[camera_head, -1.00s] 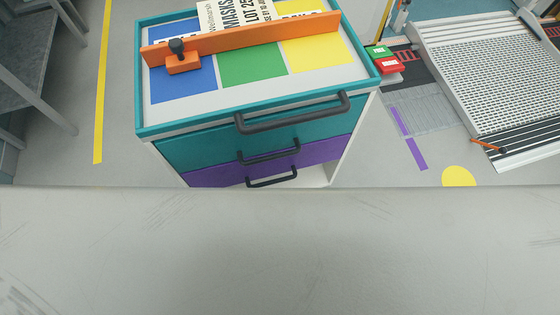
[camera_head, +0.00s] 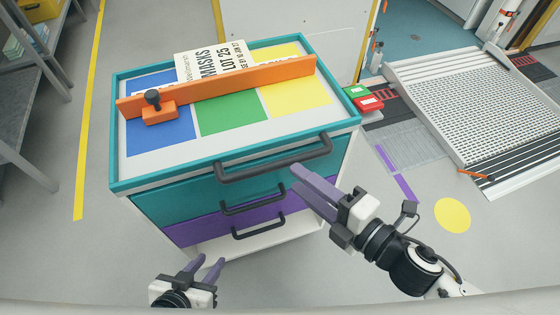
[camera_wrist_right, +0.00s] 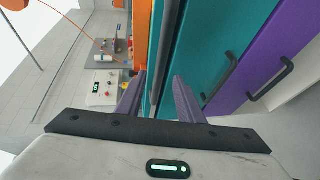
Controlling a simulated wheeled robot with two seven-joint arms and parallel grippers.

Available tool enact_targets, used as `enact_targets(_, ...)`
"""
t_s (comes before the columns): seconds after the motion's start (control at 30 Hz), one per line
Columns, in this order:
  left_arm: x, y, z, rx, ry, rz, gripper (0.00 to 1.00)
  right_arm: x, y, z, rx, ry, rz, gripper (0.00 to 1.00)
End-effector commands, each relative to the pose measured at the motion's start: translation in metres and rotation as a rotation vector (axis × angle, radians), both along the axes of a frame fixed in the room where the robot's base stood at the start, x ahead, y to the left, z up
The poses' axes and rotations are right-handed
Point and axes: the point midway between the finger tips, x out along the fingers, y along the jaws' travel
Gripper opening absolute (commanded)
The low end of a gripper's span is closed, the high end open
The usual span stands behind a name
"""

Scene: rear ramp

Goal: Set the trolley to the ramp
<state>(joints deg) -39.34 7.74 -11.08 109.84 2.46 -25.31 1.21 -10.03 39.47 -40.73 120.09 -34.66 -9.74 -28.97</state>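The trolley (camera_head: 118,185) stands left of centre in the head view, with teal and purple drawers and dark bar handles. The ramp (camera_head: 478,105), a grey perforated plate, lies at the right, apart from the trolley. My right gripper (camera_head: 292,176) is open, its purple fingertips just in front of the trolley's top handle (camera_head: 275,160). In the right wrist view a dark bar (camera_wrist_right: 175,55) runs between the open fingers; whether they touch it I cannot tell. My left gripper (camera_head: 211,260) is open and empty, low in front of the trolley.
An orange bar (camera_head: 225,83) with a black-knobbed block crosses the trolley top, near a printed card (camera_head: 212,62). Green and red boxes (camera_head: 368,103) show beside the trolley. A yellow disc (camera_head: 452,214) and purple strips mark the floor. Grey shelving (camera_head: 30,90) stands at left.

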Motion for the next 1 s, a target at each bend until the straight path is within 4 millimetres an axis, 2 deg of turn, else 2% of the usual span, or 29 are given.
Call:
enact_targets(0.2, 0.0, 0.0, 0.006, -0.002, -0.003, 0.002, 0.31, 0.033, 0.027, -0.006, 0.003, 0.0, -0.004, 0.34)
enact_targets(0.4, 0.0, 0.001, 0.006, -0.002, 0.0, 0.003, 0.31, 0.051, 0.044, -0.012, 0.003, 0.002, -0.003, 0.34)
enact_targets(0.8, 0.0, 0.002, 0.006, 0.0, 0.001, 0.004, 0.31, 0.057, 0.049, -0.014, 0.003, 0.004, -0.003, 0.34)
enact_targets(0.87, 0.0, 0.002, 0.005, 0.001, 0.002, 0.004, 0.31, 0.057, 0.049, -0.014, 0.003, 0.005, -0.003, 0.26)
enact_targets(1.0, -0.001, 0.002, 0.005, 0.002, 0.002, 0.004, 0.31, 0.057, 0.049, -0.014, 0.003, 0.005, -0.003, 0.02)
